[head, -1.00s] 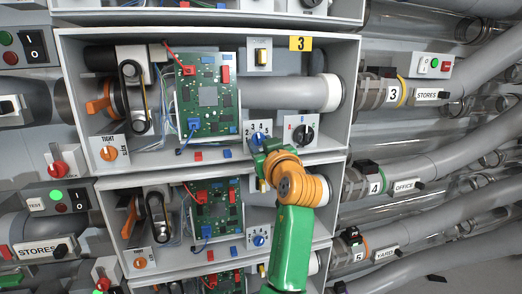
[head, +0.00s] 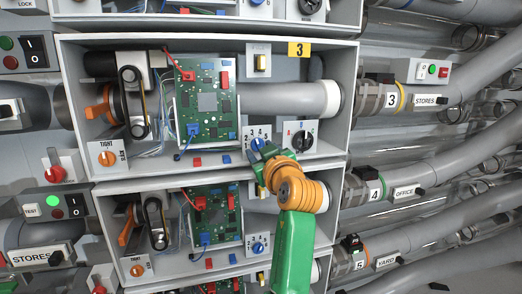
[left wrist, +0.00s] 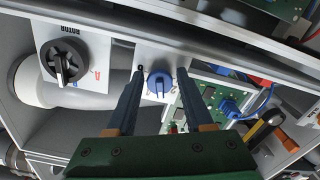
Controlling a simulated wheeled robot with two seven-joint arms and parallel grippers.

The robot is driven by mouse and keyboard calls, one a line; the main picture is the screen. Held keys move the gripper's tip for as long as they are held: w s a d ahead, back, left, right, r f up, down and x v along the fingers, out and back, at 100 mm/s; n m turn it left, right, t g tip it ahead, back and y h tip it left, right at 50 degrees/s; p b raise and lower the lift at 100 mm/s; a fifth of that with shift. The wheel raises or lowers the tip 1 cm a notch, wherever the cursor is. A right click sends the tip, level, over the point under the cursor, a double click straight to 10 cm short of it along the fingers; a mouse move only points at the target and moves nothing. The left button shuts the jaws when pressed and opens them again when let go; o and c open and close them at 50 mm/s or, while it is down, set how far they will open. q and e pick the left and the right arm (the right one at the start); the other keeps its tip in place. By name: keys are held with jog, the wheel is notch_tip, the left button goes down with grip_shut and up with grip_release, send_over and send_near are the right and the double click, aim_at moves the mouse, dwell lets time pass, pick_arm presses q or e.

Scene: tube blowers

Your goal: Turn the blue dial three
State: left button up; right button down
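The blue dial (head: 257,143) sits on a small white plate with numbers at the lower front of the bay marked 3. My left gripper (head: 263,151) is right at it in the head view and hides part of it. In the left wrist view the blue dial (left wrist: 159,83) shows between the two dark fingertips of my left gripper (left wrist: 160,74). The fingers are apart, one on each side of the dial, with gaps visible. I cannot tell which number the dial points to. My right gripper is not in view.
A black dial (head: 302,139) is on the plate just right of the blue one. A green circuit board (head: 207,98) stands to the left. The bay below has another blue dial (head: 258,247). Bay walls and a front ledge surround the dial closely.

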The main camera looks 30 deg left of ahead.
pick_arm(q)
jog(key=shift+r, duration=0.1)
jog(key=b+v, duration=0.3)
jog(key=v, duration=0.4)
